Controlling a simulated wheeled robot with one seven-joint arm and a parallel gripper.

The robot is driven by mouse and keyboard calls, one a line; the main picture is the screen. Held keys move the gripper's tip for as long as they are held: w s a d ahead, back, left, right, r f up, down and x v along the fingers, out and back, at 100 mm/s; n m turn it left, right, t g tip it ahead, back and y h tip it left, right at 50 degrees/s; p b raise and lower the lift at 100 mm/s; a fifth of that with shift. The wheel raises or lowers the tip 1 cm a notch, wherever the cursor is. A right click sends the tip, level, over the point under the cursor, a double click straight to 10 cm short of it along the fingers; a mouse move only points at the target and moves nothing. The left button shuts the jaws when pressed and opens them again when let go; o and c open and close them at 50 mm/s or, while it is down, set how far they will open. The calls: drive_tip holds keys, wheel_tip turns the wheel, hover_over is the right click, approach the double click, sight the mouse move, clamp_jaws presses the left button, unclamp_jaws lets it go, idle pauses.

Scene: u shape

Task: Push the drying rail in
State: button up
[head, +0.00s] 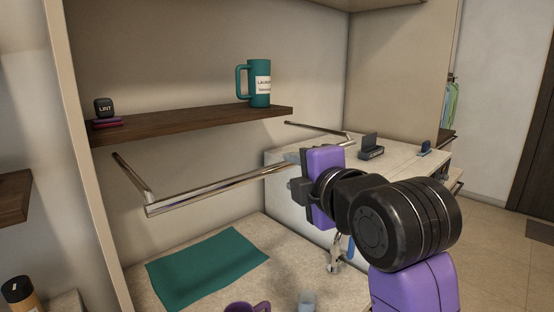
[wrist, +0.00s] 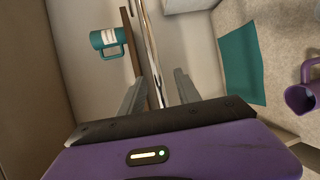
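The drying rail (head: 215,186) is a shiny chrome U-shaped bar below the wooden shelf. Its two side arms reach out from the back wall, so its front bar stands away from the wall. My gripper (head: 292,172) is at the right part of the front bar and hides a piece of it. In the wrist view, the rail (wrist: 150,40) runs between the two grey fingers of my gripper (wrist: 158,88). The fingers are apart, one on each side of the bar. I cannot tell whether they touch it.
A wooden shelf (head: 190,120) above the rail holds a teal mug (head: 260,84) and a small dark lint box (head: 104,107). Below lie a teal cloth (head: 205,267), a purple mug (head: 247,307) and a clear cup (head: 307,301). A pale counter (head: 405,160) stands at the right.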

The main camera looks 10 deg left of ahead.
drive_tip(key=shift+w+a+r, duration=0.15)
drive_tip(key=shift+r, duration=0.1)
drive_tip(key=p+x, duration=0.2)
drive_tip(key=x, duration=0.6)
clamp_jaws()
drive_tip(key=shift+f, duration=0.15)
idle(1.1)
